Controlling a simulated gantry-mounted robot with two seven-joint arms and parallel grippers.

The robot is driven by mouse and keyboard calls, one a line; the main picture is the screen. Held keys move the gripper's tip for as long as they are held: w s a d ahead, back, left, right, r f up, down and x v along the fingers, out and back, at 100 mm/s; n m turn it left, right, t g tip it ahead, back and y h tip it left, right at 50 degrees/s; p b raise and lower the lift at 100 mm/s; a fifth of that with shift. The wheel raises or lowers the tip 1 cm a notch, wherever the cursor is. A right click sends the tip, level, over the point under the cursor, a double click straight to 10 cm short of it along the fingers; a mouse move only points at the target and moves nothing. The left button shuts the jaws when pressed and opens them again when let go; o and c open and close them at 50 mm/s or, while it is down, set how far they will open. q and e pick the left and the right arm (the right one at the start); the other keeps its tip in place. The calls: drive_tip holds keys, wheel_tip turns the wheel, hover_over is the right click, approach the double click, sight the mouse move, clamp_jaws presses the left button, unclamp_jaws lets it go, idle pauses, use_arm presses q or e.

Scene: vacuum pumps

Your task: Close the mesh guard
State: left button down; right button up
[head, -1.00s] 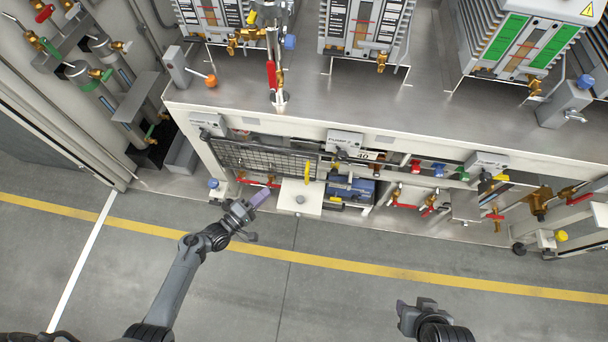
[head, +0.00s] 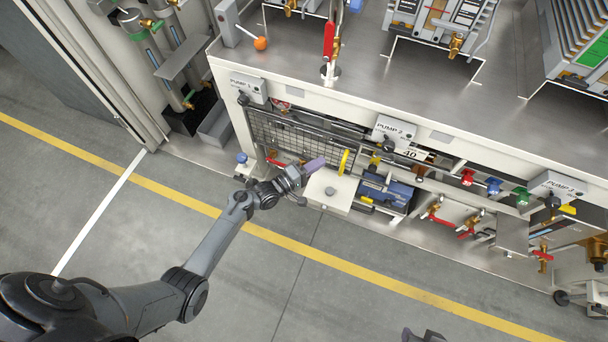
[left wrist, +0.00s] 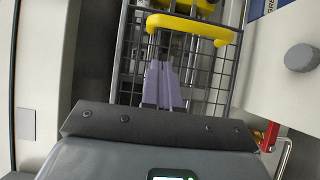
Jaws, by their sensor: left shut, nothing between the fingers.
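The mesh guard (head: 290,135) is a dark wire grid on a rail under the bench. It covers the left part of the opening; the blue pump (head: 386,190) to its right is uncovered. A yellow handle (head: 344,162) stands near the guard's right end. My left gripper (head: 316,164) is shut and empty, just left of the handle in the head view. In the left wrist view, its purple fingers (left wrist: 163,88) point at the mesh (left wrist: 200,75), just below the yellow handle (left wrist: 190,28). Contact cannot be told. Only a bit of my right gripper (head: 424,336) shows at the bottom edge.
A white panel with a grey knob (head: 330,191) stands right beside the left gripper; it also shows in the left wrist view (left wrist: 302,58). Red-handled valves (head: 440,216) are further right. The bench edge (head: 400,118) overhangs. The grey floor (head: 330,290) is clear.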

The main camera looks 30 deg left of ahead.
use_arm(q)
drive_tip(key=d, duration=0.1)
drive_tip(key=w+d+b, duration=0.1)
drive_tip(key=w+d, duration=0.1)
drive_tip(key=d, duration=0.1)
drive_tip(key=shift+b, duration=0.4)
